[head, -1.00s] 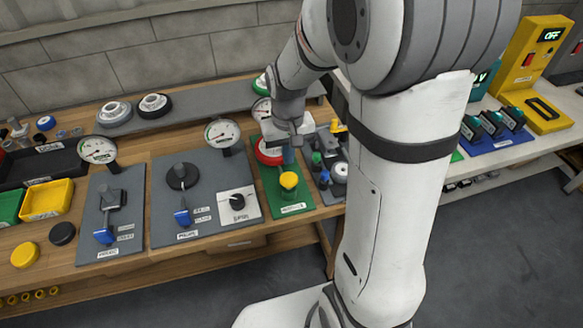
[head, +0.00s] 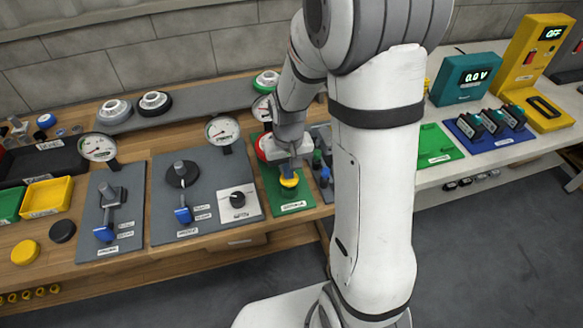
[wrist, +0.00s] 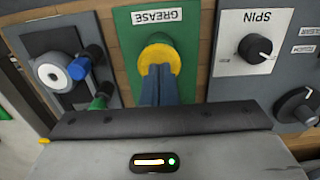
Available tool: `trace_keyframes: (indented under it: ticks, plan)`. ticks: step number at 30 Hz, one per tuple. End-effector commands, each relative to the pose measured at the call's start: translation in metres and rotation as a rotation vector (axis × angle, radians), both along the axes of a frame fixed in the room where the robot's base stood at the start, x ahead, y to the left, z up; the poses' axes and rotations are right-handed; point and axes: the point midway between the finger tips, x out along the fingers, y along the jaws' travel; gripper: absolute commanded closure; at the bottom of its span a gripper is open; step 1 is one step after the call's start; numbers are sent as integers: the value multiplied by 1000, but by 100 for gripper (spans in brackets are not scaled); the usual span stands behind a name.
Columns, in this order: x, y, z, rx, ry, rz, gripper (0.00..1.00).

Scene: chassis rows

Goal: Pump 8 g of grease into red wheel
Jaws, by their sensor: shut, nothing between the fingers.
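The grease station is a green plate (head: 292,207) with a yellow pump button (head: 289,182) near its front. In the wrist view the plate (wrist: 186,40) carries a GREASE label, and the round yellow button (wrist: 160,54) sits in its middle. My gripper (head: 288,174) is shut and empty, its fingers pointing down over the button. In the wrist view the shut fingertips (wrist: 160,68) overlap the button; whether they touch it I cannot tell. The red wheel (head: 261,148) is at the back of the green plate, mostly hidden by my gripper.
A dial gauge (head: 262,108) behind the plate is partly hidden by my arm. A grey panel with a white SPIN knob plate (head: 240,214) lies to the left. Grey fixtures (wrist: 68,66) with blue and green knobs lie on the other side, close to my gripper.

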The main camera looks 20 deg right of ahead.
Motion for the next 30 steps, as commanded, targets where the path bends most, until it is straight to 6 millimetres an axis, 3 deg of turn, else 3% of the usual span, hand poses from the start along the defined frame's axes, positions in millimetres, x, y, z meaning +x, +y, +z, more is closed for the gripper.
trace_keyframes:
  ticks: [1, 4, 17, 23, 30]
  plan:
    - [0, 0, -12, 0, 2, 0, 100]
    - [0, 0, -21, 0, 1, 0, 100]
    - [-2, -1, -19, 0, 7, -1, 100]
    - [-2, -1, 8, 0, 2, -1, 100]
    - [0, 0, 58, 0, -11, -1, 100]
